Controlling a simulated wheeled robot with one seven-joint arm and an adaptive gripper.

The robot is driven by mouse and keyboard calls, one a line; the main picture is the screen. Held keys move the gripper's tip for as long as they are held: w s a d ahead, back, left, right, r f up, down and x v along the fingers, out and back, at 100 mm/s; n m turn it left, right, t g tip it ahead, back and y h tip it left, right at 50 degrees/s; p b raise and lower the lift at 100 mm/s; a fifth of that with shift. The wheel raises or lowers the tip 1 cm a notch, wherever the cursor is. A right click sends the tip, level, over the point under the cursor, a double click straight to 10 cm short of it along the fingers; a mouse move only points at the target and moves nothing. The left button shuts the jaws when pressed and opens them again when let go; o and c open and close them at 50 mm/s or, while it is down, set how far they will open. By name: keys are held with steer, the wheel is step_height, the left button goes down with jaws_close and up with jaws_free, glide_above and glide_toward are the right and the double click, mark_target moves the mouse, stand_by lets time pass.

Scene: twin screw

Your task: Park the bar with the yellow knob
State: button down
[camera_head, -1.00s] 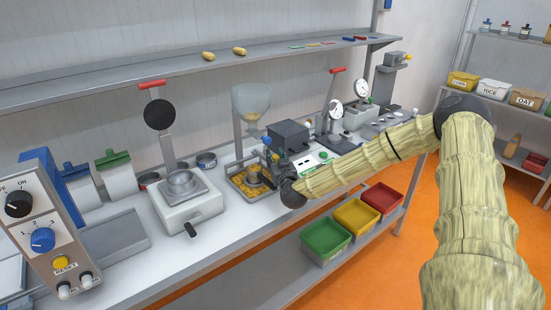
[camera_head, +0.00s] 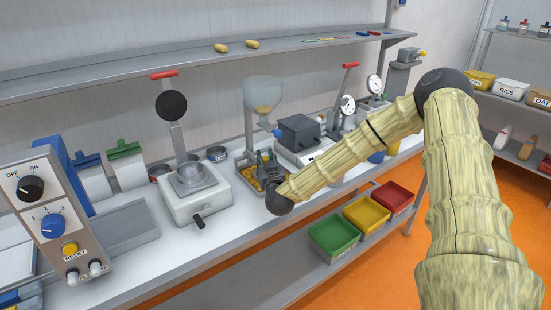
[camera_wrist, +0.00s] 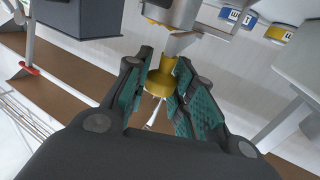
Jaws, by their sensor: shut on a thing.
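My gripper (camera_wrist: 160,92) has its two green-padded fingers closed about a yellow knob (camera_wrist: 158,82) in the wrist view. A grey bar (camera_wrist: 174,43) shows just behind the knob, below a yellow collar (camera_wrist: 155,13). How far the bar runs is hidden.
A clear funnel (camera_head: 263,92) stands behind my gripper, and a dark box (camera_head: 299,130) to its right. Green, yellow and red bins (camera_head: 335,234) sit on the lower shelf.

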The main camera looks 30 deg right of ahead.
steer(key=a, duration=0.4)
steer(key=shift+s+b, duration=0.15)
steer(key=shift+b, duration=0.2)
steer(key=c, duration=1.2)
jaws_free()
steer(key=shift+a+r, duration=0.1)
steer(key=shift+a, duration=0.1)
steer(key=v, duration=1.2)
